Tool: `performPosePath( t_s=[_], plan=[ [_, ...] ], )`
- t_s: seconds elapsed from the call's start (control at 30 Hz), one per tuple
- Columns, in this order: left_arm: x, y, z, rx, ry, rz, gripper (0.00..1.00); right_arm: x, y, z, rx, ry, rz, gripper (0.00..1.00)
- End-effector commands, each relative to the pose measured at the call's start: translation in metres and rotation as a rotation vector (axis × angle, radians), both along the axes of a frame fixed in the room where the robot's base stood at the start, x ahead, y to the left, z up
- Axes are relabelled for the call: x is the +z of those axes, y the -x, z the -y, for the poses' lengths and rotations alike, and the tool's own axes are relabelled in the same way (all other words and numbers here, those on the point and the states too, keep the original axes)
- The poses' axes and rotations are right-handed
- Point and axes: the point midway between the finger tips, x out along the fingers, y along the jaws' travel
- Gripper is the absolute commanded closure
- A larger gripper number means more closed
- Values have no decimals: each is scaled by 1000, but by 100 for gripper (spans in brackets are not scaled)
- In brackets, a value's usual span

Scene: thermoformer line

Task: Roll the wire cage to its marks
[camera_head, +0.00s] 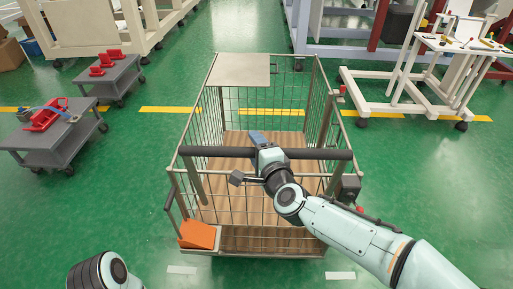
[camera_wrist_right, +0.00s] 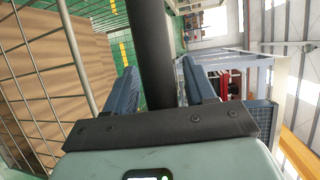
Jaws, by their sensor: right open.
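The wire cage (camera_head: 228,244) stands upright on the green floor in the middle of the head view, with a brown wooden base and a black push bar (camera_head: 318,154) across its near side. My right gripper (camera_head: 258,138) is at the middle of this bar. In the right wrist view the bar (camera_wrist_right: 152,50) passes between the two blue fingers, which are apart. Two white floor marks, a left one (camera_head: 182,269) and a right one (camera_head: 340,275), lie near the cage's near corners. My left gripper is out of view; only part of that arm shows at lower left.
Grey carts (camera_head: 52,148) with red parts stand at left. A white wheeled frame table (camera_head: 408,108) with tools stands at right. A yellow dashed line (camera_head: 170,109) crosses the floor. Large machine frames stand at the back. Green floor is clear on both sides of the cage.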

Motion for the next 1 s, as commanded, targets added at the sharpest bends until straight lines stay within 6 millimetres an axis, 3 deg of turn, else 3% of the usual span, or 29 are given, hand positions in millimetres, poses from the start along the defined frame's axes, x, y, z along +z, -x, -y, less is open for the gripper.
performPosePath(
  t_s=[0.23,0.37,0.8,1.0],
  plan=[
    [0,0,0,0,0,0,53,2,2,1,-1,-1,3,45],
    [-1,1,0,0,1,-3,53,5,13,7,-2,0,4,45],
    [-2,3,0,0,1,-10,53,21,96,41,-1,1,4,45],
    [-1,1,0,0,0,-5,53,25,117,50,0,0,2,45]
  ],
)
